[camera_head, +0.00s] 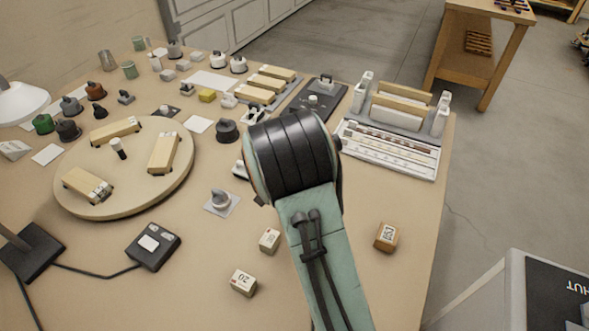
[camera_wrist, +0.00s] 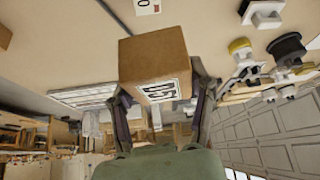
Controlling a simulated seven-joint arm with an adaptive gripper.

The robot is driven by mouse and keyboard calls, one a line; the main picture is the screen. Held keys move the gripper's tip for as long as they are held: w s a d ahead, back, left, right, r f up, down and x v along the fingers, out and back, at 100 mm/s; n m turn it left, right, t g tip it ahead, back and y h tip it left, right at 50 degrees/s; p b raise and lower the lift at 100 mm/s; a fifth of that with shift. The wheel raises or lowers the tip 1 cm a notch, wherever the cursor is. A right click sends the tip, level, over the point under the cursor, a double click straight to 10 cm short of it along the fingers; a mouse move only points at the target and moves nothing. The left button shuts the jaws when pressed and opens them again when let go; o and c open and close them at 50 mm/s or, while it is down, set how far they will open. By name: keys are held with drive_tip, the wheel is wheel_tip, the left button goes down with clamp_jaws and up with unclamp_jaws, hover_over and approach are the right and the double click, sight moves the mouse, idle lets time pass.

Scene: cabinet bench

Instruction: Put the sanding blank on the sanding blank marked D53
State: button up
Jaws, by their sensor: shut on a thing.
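My gripper (camera_wrist: 163,92) is shut on a brown block (camera_wrist: 152,57), a sanding blank with a white label whose characters I cannot read surely. In the head view my arm hides the gripper and this block. A brown block with a white label (camera_head: 386,237) lies on the bench right of my arm; its marking looks like D53, but is small and turned. Two paler labelled blocks lie left of my arm, one close to it (camera_head: 269,240) and one nearer the front (camera_head: 243,281). The held block appears apart from these.
A round wooden turntable (camera_head: 85,199) with several pale blocks stands at left. A black box with a white button (camera_head: 152,246) lies before it. Knobs and small parts crowd the back. A white rack (camera_head: 391,146) stands at back right, near the bench's right edge.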

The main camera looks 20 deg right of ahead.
drive_tip(key=shift+s+a+r, duration=0.1)
drive_tip(key=shift+s+r, duration=0.1)
drive_tip(key=shift+s, duration=0.35)
drive_tip(key=shift+m, duration=0.4)
drive_tip(key=s+d+r+m+g+h, duration=0.1)
drive_tip(key=s+d+m+g, duration=0.2)
drive_tip(key=s, duration=0.6)
drive_tip(key=s+d+r+m+h, duration=0.1)
drive_tip(key=s+d+m, duration=0.25)
drive_tip(key=s, duration=0.45)
drive_tip(key=s+d+r+m+g+h, duration=0.1)
drive_tip(key=s+d+r+m+g, duration=0.2)
drive_tip(key=s, duration=0.6)
drive_tip(key=t, duration=0.1)
hover_over(394, 232)
drive_tip(key=a, duration=0.2)
drive_tip(key=shift+m, duration=0.25)
wheel_tip(394, 232, down, 10)
drive_tip(key=shift+s+f, duration=0.1)
drive_tip(key=shift+s, duration=0.05)
drive_tip(key=shift+w+d+f, duration=0.1)
drive_tip(key=shift+f, duration=0.8)
drive_tip(key=shift+w+d+f, duration=0.1)
drive_tip(key=shift+f, duration=0.75)
drive_tip(key=shift+f, duration=0.15)
